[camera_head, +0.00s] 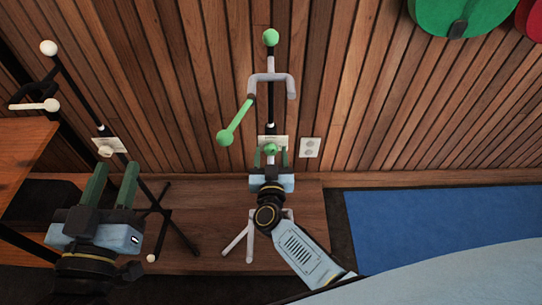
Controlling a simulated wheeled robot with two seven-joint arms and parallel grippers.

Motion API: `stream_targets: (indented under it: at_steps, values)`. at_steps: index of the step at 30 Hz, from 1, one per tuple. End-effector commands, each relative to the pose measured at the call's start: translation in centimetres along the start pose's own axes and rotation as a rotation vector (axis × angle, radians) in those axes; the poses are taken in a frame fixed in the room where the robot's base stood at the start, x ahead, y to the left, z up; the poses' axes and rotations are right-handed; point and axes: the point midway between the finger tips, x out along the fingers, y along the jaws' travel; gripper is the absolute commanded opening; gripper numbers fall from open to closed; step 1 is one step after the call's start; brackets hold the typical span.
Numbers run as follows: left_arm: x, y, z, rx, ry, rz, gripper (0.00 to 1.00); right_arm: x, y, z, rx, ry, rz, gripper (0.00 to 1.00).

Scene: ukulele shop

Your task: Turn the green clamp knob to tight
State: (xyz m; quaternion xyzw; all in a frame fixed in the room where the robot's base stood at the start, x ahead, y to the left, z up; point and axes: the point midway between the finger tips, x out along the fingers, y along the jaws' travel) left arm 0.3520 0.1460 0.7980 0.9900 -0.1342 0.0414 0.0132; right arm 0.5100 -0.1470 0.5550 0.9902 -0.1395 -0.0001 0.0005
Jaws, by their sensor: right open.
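A stand (270,104) with green-tipped parts stands upright against the wood wall in the middle of the view. The green clamp knob (270,149) is low on its post, in front of a pale label plate (283,141). My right gripper (271,158) is open, with one finger on each side of the knob. I cannot tell whether the fingers touch it. A green lever (237,121) with a ball end slants down to the left from the stand. My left gripper (112,178) is open and empty at the lower left, well away from the knob.
A similar stand with white balls (48,47) leans at the left, beside a wooden table (22,150). A wall socket (310,147) is right of the knob. A blue mat (430,220) covers the floor at right. A green instrument body (425,12) hangs at upper right.

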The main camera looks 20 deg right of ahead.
Motion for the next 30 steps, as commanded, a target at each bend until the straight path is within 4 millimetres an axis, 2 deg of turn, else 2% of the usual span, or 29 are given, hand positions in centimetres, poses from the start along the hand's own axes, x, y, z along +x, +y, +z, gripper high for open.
stream_targets:
  at_steps: [12,22,30]
  values:
    - [0.03,0.12,-0.67,-0.002,0.040,0.003,0.36,0.41,0.01,-0.04,0.001,0.000,0.000,0.54]
    - [0.02,0.12,-0.63,-0.001,0.038,0.003,0.36,0.38,0.01,-0.02,0.001,0.000,0.000,0.11]
    - [0.04,0.11,-0.47,-0.001,0.026,0.002,0.36,0.36,0.00,-0.02,0.030,-0.001,0.000,0.11]
